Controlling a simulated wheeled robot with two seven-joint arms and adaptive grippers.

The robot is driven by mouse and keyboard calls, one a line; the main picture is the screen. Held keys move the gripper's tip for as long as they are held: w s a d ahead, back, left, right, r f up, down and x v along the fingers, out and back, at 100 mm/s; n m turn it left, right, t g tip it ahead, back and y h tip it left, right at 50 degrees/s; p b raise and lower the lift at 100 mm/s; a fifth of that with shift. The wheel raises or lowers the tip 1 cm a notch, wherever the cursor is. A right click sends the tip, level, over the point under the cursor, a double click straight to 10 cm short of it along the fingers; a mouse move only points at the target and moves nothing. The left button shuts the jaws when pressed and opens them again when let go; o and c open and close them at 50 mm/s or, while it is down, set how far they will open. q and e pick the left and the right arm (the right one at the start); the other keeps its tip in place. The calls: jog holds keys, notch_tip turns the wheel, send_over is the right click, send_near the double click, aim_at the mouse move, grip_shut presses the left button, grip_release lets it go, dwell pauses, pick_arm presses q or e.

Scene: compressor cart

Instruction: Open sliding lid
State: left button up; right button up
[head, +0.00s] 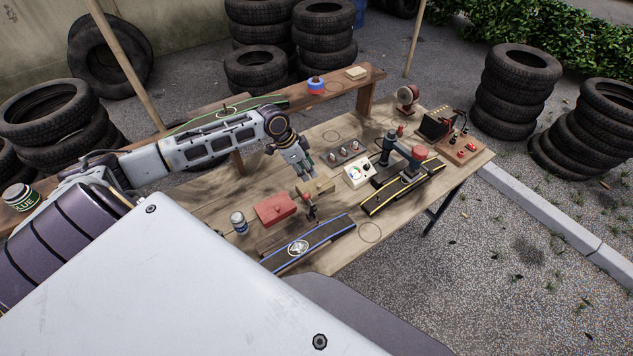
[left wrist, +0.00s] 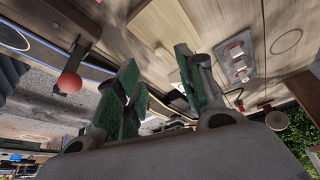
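My left gripper (head: 303,177) is over the middle of the wooden table (head: 312,138), pointing down. In the left wrist view its green-padded fingers (left wrist: 160,88) stand apart with nothing seen between them. A red box (head: 274,210) lies on the table to the left of and in front of the gripper. A small light wooden block (head: 320,187) is close below the fingertips; I cannot tell whether they touch. I cannot make out for certain which thing carries the sliding lid. My right gripper is not in view.
A dark tool with a red knob (head: 309,197) stands beside the red box. A blue-edged board (head: 310,243) lies at the front edge. A small can (head: 239,222) stands to the left. A switch panel (head: 346,153), a white gauge box (head: 357,174) and a yellow-edged board (head: 402,190) lie to the right.

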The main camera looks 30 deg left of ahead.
aim_at(318, 185)
pick_arm(q)
jog(key=shift+x, duration=4.4)
grip_shut()
